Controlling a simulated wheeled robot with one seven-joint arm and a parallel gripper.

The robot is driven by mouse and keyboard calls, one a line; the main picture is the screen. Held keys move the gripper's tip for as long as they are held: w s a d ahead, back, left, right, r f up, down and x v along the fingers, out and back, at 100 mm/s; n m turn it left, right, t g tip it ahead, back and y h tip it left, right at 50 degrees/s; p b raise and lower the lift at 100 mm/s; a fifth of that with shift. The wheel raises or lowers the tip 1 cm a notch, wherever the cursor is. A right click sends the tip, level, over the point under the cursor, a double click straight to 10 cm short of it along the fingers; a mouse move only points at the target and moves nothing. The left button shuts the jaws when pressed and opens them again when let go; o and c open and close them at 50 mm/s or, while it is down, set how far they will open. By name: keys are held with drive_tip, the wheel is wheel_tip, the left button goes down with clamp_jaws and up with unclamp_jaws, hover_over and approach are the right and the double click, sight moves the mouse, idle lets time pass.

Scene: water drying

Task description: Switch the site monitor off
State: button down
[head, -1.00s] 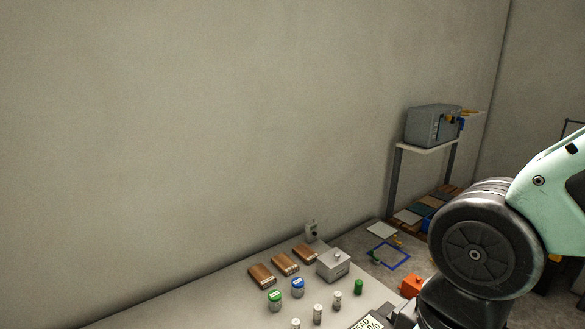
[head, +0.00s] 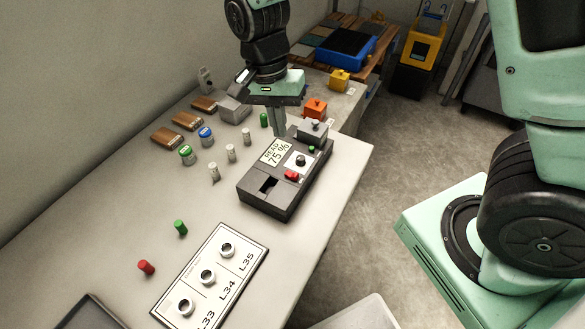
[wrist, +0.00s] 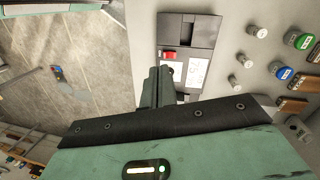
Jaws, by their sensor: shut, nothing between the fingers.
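A dark instrument box (head: 262,205) with a display stands on the table; I take it for the site monitor, though no such name is legible. Its display (head: 276,152) shows "READ 75 %". It has a red switch (head: 291,176), a dark knob (head: 300,160) on a white plate, a small green spot (head: 311,148) and an empty-looking slot. My gripper (head: 280,132) is shut and empty, pointing down at the far-left end of the box. In the wrist view, my gripper (wrist: 158,88) overlaps the box (wrist: 190,28) beside the red switch (wrist: 169,55); contact cannot be told.
A grey block (head: 312,130) sits at the box's far end. An orange block (head: 315,107), a grey box (head: 235,108), small vials and brown blocks stand nearby. A white labelled panel (head: 237,262) with three sockets lies in front. Table between is mostly clear.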

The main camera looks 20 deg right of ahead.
sight(296, 175)
drive_tip(key=w+d+f+m, duration=0.2)
drive_tip(key=w, duration=0.1)
drive_tip(key=shift+w+f+m+h, duration=0.15)
drive_tip(key=shift+f+m+h, duration=0.2)
drive_tip(key=shift+m+h, duration=0.05)
drive_tip(key=shift+f, duration=0.1)
drive_tip(key=f, duration=0.4)
drive_tip(key=s+d+f+p, duration=0.1)
drive_tip(key=f, duration=0.4)
drive_tip(key=s+f+p, duration=0.1)
drive_tip(key=f, duration=0.3)
drive_tip(key=shift+s+d+f, duration=0.25)
drive_tip(key=shift+d, duration=0.15)
